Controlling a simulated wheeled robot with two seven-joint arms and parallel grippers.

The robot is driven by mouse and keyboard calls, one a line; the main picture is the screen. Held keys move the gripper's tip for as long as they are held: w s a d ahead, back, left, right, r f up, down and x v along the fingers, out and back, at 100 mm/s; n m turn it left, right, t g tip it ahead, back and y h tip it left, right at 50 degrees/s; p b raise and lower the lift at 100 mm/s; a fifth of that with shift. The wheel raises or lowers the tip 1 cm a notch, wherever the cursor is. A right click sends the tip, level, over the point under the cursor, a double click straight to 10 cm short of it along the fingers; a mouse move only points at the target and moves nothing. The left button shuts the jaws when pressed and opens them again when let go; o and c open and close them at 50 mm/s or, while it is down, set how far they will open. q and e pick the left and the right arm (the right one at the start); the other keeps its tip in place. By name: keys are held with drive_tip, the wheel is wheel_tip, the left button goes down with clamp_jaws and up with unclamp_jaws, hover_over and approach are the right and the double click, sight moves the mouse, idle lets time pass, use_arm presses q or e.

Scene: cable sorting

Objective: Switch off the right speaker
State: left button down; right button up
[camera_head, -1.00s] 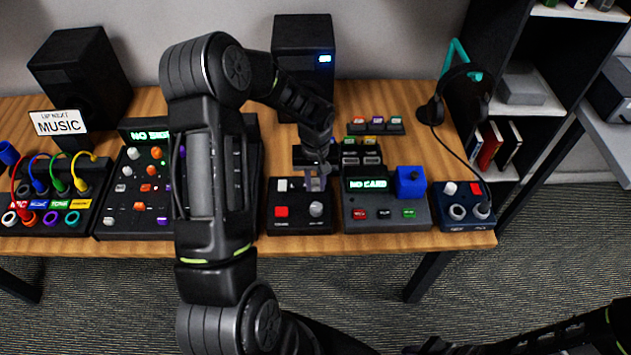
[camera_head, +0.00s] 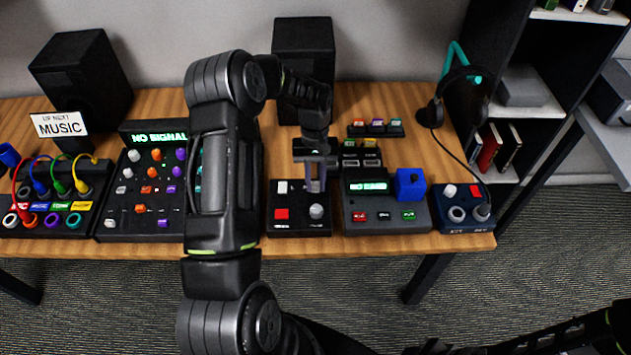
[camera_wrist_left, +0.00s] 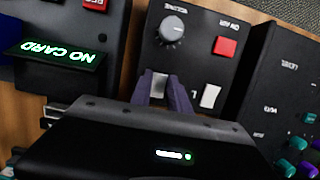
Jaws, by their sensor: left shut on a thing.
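The right speaker (camera_head: 303,60) is a tall black box at the back of the table, with no light on its front. A small black control box (camera_head: 300,222) has a red button, a grey knob and a white switch (camera_head: 282,187). The white switch, marked L, also shows in the left wrist view (camera_wrist_left: 210,96). My left gripper (camera_head: 316,188) points down at the box, right of that switch. In the left wrist view its fingertips (camera_wrist_left: 166,88) are at the box face between the L switch and the edge, shut on a switch they mostly hide.
A card reader box (camera_head: 388,212) with a blue block stands close on the right. A mixer (camera_head: 140,200) showing NO SIGNAL is on the left, partly behind my arm. A headset (camera_head: 462,95) hangs on a stand at the back right. The left speaker (camera_head: 82,80) stands back left.

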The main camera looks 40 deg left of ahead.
sight(315, 183)
use_arm(q)
drive_tip(key=c, duration=1.2)
unclamp_jaws()
drive_tip(key=shift+c, duration=0.2)
drive_tip(key=b+v, duration=0.1)
drive_tip(key=v, duration=0.5)
drive_tip(key=shift+w+a+r+b, duration=0.1)
drive_tip(key=shift+w+r+b, duration=0.05)
drive_tip(key=shift+r+b, duration=0.25)
drive_tip(key=shift+a+r, duration=0.1)
drive_tip(key=shift+r, duration=0.4)
drive_tip(key=shift+f, duration=0.1)
